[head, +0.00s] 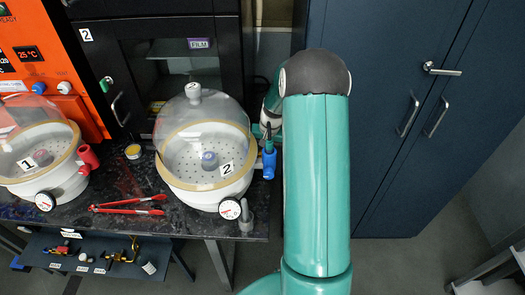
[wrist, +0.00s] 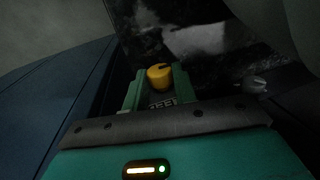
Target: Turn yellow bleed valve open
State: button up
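In the wrist view a yellow knob (wrist: 160,77) with a dark mark on top shows between the two green fingers of my gripper (wrist: 158,85). The fingers stand apart, one on each side of it. I cannot tell whether they touch it or grip it. In the head view my gripper (head: 268,130) is partly hidden behind my arm, near the right side of vacuum desiccator 2 (head: 171,181). A blue fitting (head: 269,162) is just below it. I cannot make out the yellow knob at my gripper in the head view.
Desiccator 1 (head: 72,183) with a red fitting (head: 88,157) stands at the left. Red tongs (head: 128,207) and a small yellow-topped container (head: 133,152) lie on the dark counter (head: 110,222). Blue cabinets (head: 400,60) are at the right. Brass fittings (head: 122,255) are on a lower shelf.

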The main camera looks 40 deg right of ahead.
jog(key=shift+s+d+f+y, duration=0.1)
jog(key=shift+d+y, duration=0.05)
jog(key=shift+y, duration=0.15)
jog(key=shift+c, duration=0.3)
jog(key=shift+t+y, duration=0.3)
jog(key=shift+t, duration=0.1)
jog(key=o, duration=1)
jog(key=shift+c, duration=0.2)
jog(key=v, duration=0.7)
jog(key=shift+r, duration=0.3)
